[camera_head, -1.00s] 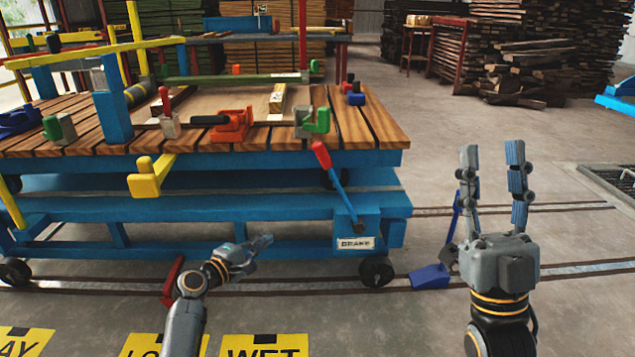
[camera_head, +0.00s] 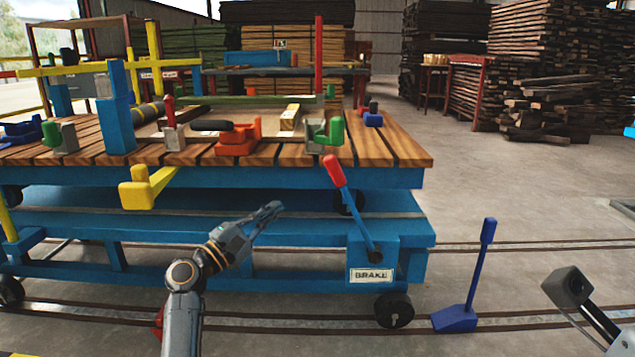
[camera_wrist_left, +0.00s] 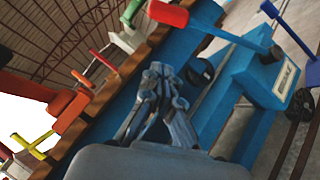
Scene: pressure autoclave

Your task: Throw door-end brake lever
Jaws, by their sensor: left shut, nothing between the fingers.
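The brake lever (camera_head: 352,205) has a red grip and a blue shaft. It leans up and to the left from its pivot on the blue box with the BRAKE label (camera_head: 371,275), at the right end of the blue carriage. In the left wrist view the lever (camera_wrist_left: 228,36) runs across the top, its red grip beyond my fingertips. My left gripper (camera_head: 274,208) is shut and empty, pointing right, left of the lever and apart from it in the picture. It also shows in the left wrist view (camera_wrist_left: 166,76). I see no fingers of my right gripper.
The slatted wooden deck (camera_head: 400,150) carries clamps and coloured levers. A yellow handle (camera_head: 140,190) sticks out from its front. A blue lever on a foot (camera_head: 457,318) stands by the rails at the right. Lumber stacks (camera_head: 550,80) stand behind.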

